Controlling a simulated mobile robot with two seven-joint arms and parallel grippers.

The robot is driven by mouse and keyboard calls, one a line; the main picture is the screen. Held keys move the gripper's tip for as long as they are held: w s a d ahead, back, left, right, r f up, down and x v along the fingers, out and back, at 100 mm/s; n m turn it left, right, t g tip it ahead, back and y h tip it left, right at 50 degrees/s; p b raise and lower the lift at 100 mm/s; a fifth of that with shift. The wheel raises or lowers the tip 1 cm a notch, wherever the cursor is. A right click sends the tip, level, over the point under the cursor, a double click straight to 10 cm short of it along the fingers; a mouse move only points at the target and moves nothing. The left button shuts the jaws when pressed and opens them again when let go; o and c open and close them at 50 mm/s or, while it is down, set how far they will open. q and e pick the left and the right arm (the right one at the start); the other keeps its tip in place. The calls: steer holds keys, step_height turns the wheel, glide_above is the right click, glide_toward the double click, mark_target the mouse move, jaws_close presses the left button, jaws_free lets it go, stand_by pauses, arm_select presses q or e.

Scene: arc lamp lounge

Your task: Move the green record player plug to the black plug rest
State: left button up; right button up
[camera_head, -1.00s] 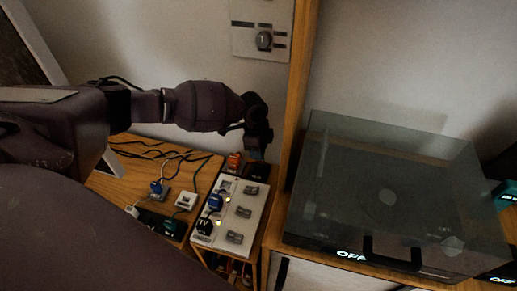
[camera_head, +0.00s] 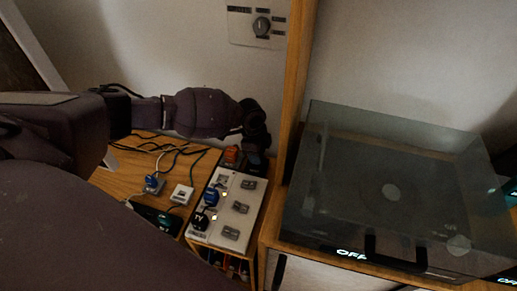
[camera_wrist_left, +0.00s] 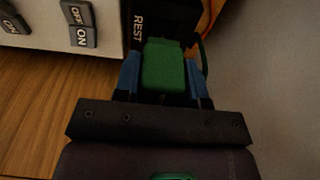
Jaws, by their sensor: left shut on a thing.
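My left gripper (camera_wrist_left: 162,78) is shut on the green plug (camera_wrist_left: 165,66), with a blue fingertip on each side of it. A green cord curves up beside the plug on the right. The black plug rest (camera_wrist_left: 158,18), marked REST, lies right beyond the plug in the left wrist view. The plug covers part of it, and I cannot tell whether they touch. In the head view my left gripper (camera_head: 256,140) is low over the far end of the white power strip, at the rest; the plug is hidden there. My right gripper is not in view.
The power strip (camera_head: 221,232) has several grey switches, a blue plug (camera_head: 211,197) and a black TV plug (camera_head: 200,220). An orange plug (camera_head: 231,154) sits close left of my gripper. A wooden post (camera_head: 297,95) and the covered record player (camera_head: 385,190) stand to the right.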

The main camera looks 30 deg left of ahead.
arm_select(q)
steer(key=shift+f, duration=0.2)
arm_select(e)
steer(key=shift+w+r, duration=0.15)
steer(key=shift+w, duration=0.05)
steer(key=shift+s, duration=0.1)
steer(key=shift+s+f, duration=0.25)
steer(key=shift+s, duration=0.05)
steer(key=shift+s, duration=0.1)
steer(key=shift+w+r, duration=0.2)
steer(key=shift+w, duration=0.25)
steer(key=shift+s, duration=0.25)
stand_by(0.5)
arm_select(q)
steer(key=shift+f, duration=0.15)
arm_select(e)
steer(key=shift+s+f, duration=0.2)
arm_select(q)
steer(key=shift+f, duration=0.3)
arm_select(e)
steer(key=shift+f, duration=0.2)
